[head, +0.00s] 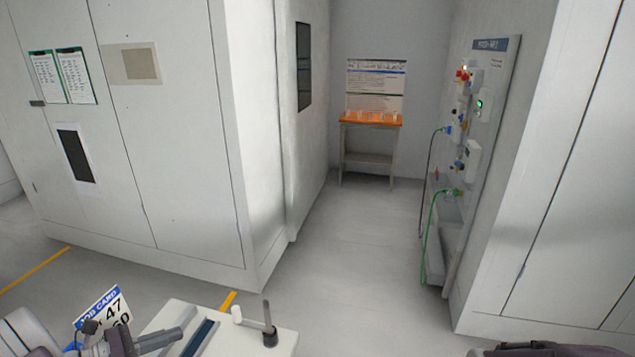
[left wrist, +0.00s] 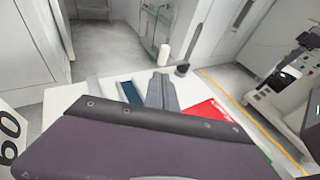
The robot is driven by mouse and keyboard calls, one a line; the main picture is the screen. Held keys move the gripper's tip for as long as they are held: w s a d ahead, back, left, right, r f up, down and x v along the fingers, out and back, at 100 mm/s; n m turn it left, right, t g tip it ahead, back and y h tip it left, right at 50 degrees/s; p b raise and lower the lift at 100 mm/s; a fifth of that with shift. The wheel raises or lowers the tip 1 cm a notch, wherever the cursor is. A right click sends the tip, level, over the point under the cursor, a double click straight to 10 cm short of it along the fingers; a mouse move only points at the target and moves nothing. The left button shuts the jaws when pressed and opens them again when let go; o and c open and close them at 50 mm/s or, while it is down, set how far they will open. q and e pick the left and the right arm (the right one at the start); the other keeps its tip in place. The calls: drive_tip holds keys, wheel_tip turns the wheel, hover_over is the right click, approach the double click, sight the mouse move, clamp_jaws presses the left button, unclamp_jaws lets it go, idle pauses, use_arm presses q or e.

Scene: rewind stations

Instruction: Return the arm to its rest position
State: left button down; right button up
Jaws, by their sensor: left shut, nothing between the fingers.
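My left gripper (head: 176,339) shows at the bottom left of the head view, over the near edge of a white-topped surface (head: 272,343). Its fingers are together and hold nothing. In the left wrist view the shut grey fingers (left wrist: 162,92) point out over the same white top, between a dark blue strip and a red flat item. I see no object in contact with the fingertips. My right gripper is not in view; only a dark shape, likely part of my right arm, shows at the bottom right of the head view.
The white top bears a dark blue strip (head: 200,336), a small white cylinder (head: 237,314) and a dark upright handle (head: 269,325). A job card (head: 103,312) stands beside my left arm. A wall panel (head: 487,120) with cables is at right, an orange-topped table (head: 370,122) far back. The aisle floor is clear.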

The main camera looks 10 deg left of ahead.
use_arm(q)
drive_tip(key=w+d+r+m+g+h, duration=0.25)
drive_tip(key=w+d+r+m, duration=0.3)
drive_tip(key=d, duration=0.35)
drive_tip(key=d+r+m+g+p, duration=0.15)
drive_tip(key=d+m+g, duration=0.45)
drive_tip(key=d, duration=1)
drive_tip(key=s+d+f+m+g+y, duration=0.1)
drive_tip(key=s+d+m+g+y, duration=0.35)
drive_tip(key=s+d, duration=0.35)
drive_tip(key=s+a+f+m+y, duration=0.2)
drive_tip(key=s+f+m+y, duration=0.15)
drive_tip(key=s+m, duration=0.3)
drive_tip(key=w+a+f+m+t+y, duration=0.2)
drive_tip(key=a+m+y, duration=0.1)
drive_tip(key=a+m, duration=0.2)
drive_tip(key=shift+a+f+m+t+p, duration=0.3)
drive_tip(key=shift+a+m+p, duration=0.05)
drive_tip(key=shift+a+p, duration=0.1)
